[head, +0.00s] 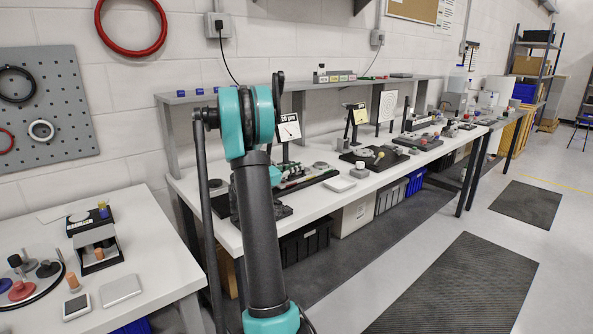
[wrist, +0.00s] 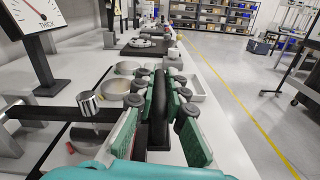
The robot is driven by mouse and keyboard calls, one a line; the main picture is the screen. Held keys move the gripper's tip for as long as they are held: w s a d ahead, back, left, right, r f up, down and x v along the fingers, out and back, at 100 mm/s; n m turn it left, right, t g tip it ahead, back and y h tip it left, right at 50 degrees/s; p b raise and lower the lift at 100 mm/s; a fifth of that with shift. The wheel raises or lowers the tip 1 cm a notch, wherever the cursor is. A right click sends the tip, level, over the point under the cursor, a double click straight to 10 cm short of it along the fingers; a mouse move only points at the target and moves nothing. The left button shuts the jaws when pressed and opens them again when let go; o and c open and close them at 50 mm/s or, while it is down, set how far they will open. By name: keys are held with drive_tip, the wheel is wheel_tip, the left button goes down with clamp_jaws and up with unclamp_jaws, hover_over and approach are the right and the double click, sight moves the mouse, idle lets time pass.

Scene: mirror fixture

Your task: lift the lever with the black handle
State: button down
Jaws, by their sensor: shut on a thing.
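The black handle (wrist: 158,115) stands as a long dark bar in the middle of the wrist view. My gripper (wrist: 160,100) has its green-padded fingers on both sides of this handle and is shut on it. The lower end of the handle and the lever's pivot are hidden by my gripper. In the head view my teal and black arm stands in front of the fixture, and I cannot make out the fingers or the grip there.
A dial sign (wrist: 35,15) on a black stand is at the left of the wrist view. A metal cylinder (wrist: 88,103) and round dishes stand left of my gripper. In the head view the long white bench (head: 345,192) carries more fixtures to the right. The floor in front is open.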

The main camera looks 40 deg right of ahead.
drive_tip(key=w+r+n, duration=0.1)
drive_tip(key=r, duration=0.1)
drive_tip(key=r+n, duration=0.1)
drive_tip(key=r, duration=0.1)
drive_tip(key=w+r+n, duration=0.1)
drive_tip(key=r, duration=0.1)
drive_tip(key=shift+w+a+n, duration=0.1)
drive_tip(key=shift+w+n, duration=0.2)
drive_tip(key=shift+w, duration=0.05)
drive_tip(key=w+a+r+n, duration=0.1)
drive_tip(key=w+r+n, duration=0.2)
drive_tip(key=w, duration=0.6)
drive_tip(key=w+r+n, duration=0.3)
drive_tip(key=w+r, duration=0.3)
drive_tip(key=w, duration=0.3)
drive_tip(key=shift+w+a+r, duration=0.15)
drive_tip(key=shift+w+a, duration=0.05)
drive_tip(key=shift+a, duration=0.15)
drive_tip(key=c, duration=1.9)
unclamp_jaws()
drive_tip(key=shift+o, duration=1)
drive_tip(key=shift+w, duration=0.15)
drive_tip(key=shift+o, duration=0.7)
